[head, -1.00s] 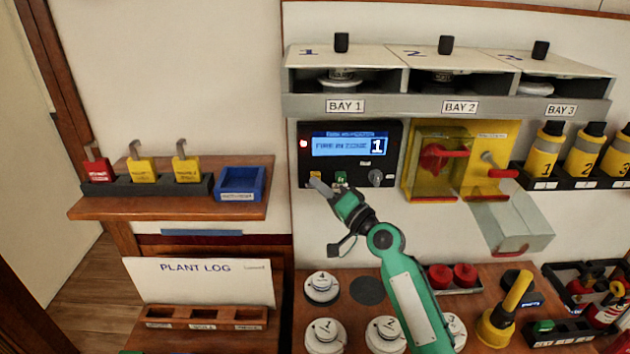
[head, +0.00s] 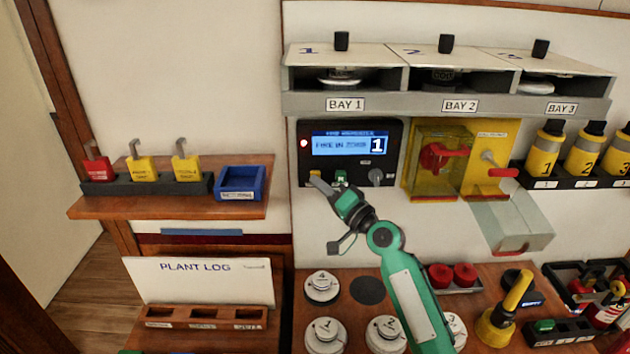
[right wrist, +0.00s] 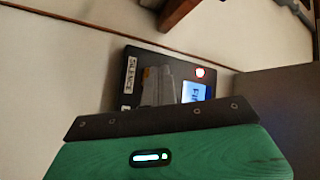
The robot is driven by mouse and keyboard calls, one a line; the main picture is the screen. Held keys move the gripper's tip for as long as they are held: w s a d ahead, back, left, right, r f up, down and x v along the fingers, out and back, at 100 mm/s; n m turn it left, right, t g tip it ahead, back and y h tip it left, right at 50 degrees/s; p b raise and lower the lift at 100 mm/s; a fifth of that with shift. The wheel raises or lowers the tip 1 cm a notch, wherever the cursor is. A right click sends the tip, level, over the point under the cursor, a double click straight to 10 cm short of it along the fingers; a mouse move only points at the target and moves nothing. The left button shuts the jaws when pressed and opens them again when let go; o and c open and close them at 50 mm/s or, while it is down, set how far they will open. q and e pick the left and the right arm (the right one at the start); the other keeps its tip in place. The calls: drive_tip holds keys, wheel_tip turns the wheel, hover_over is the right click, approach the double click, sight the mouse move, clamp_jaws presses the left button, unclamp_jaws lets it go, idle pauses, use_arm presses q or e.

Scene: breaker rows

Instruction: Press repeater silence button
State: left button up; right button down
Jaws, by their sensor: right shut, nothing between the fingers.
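The repeater panel (head: 349,152) is a black box on the wall under BAY 1. Its blue screen (head: 350,144) reads fire in zone 1, and a red light (head: 304,143) glows at its left. A yellow button (head: 315,174) and a green button (head: 341,177) sit along its lower edge. My right gripper (head: 317,182) is shut and empty, its tips at the yellow button and partly covering it. In the right wrist view the fingers (right wrist: 165,88) reach the panel beside a SILENCE label (right wrist: 131,73); contact cannot be told. My left gripper is not in view.
A grey knob (head: 376,177) is on the panel's lower right. A shelf with padlocks and a blue tray (head: 240,183) is at left. Round detectors (head: 322,288) lie on the bench below.

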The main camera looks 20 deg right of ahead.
drive_tip(key=shift+w, duration=0.25)
drive_tip(key=shift+d, duration=0.1)
drive_tip(key=shift+s, duration=0.45)
drive_tip(key=s+a+p, duration=0.2)
drive_tip(key=s, duration=0.3)
drive_tip(key=shift+s, duration=0.35)
idle(0.6)
